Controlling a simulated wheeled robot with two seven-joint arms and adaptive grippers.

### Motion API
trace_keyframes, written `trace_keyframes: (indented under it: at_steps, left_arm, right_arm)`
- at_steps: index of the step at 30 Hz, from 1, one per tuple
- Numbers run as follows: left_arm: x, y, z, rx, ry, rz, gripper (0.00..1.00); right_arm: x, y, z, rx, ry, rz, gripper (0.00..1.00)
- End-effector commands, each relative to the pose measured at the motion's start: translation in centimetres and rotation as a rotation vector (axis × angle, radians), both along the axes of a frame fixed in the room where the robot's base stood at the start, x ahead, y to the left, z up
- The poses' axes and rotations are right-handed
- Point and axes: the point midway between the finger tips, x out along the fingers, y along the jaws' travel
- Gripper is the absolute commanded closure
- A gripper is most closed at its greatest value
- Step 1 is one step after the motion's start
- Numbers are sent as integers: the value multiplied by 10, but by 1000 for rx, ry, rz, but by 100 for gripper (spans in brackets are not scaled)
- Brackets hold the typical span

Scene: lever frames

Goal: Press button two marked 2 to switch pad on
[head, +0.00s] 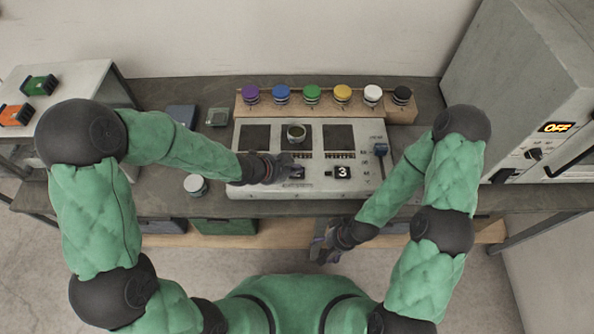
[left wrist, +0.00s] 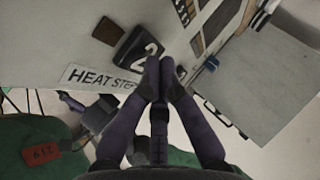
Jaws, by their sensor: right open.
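Button 2 (left wrist: 138,52), a dark square cap with a white "2", is on the light control panel (head: 240,190). My left gripper (head: 287,170) is over the panel's front part, with its fingertips together and nothing between them. In the left wrist view the fingertips (left wrist: 161,72) overlap the button's edge; I cannot tell whether they touch it. In the head view the gripper partly hides button 2 (head: 298,172). My right gripper (head: 322,248) is open and empty, low in front of the table edge.
Button 3 (head: 343,172) is to the right of button 2. A blue-topped lever (head: 381,150) stands at the panel's right. Several coloured-lid jars line a wooden rack (head: 330,108) behind. A jar (head: 195,186) stands left of the panel. A grey machine (head: 530,90) at right reads OFF.

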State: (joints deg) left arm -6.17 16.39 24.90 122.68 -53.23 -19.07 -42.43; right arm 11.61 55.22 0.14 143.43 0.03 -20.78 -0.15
Motion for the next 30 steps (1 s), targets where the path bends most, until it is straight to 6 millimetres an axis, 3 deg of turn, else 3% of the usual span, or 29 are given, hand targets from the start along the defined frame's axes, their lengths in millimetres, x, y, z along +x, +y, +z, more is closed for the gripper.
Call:
trace_keyframes:
  at_steps: [13,30]
  left_arm:
    - [0,0,-3,0,0,0,100]
    - [0,0,10,0,0,0,100]
  right_arm:
    - [0,0,-2,0,0,0,22]
    - [0,0,10,0,0,0,22]
